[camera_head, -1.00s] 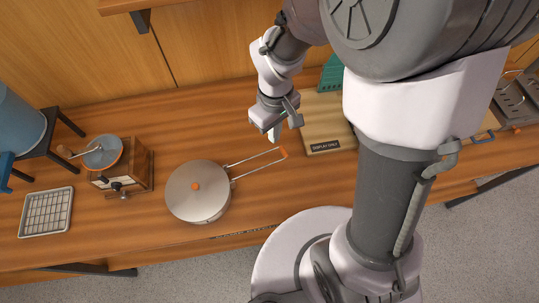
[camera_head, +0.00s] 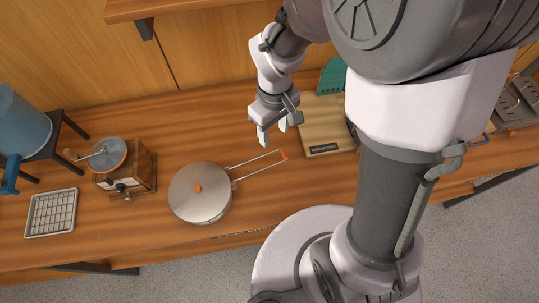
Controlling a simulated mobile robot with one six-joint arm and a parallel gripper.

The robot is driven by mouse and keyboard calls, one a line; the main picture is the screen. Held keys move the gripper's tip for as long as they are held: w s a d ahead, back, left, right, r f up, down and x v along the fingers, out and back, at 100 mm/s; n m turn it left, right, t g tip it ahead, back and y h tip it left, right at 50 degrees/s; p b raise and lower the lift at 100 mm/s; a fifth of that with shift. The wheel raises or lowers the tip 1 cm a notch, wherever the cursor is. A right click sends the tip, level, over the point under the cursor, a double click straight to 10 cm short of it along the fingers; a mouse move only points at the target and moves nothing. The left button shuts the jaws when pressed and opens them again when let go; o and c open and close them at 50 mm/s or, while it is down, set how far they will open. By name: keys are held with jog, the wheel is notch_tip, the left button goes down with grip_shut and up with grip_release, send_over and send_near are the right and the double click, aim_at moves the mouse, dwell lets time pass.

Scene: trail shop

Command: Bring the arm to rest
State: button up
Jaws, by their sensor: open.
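My gripper (camera_head: 273,134) is open, with its two pale fingertips apart and nothing between them. It hangs over the wooden counter, behind the handle of a lidded pot and left of a wooden board. My arm comes down from the top right of the view, and my grey and white column covers the right part of the counter.
The lidded pot (camera_head: 201,194) with its orange-tipped handle stands on the counter (camera_head: 170,120). A grinder (camera_head: 125,166), a wire rack (camera_head: 51,212) and a blue kettle (camera_head: 22,125) on a stand are at left. The board (camera_head: 326,122) and a green item (camera_head: 331,77) sit right of my gripper.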

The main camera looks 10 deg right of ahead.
notch_tip(320, 180, up, 6)
jog(key=p, duration=0.4)
jog(key=shift+r, duration=0.1)
jog(key=shift+b, duration=0.3)
dwell(0.7)
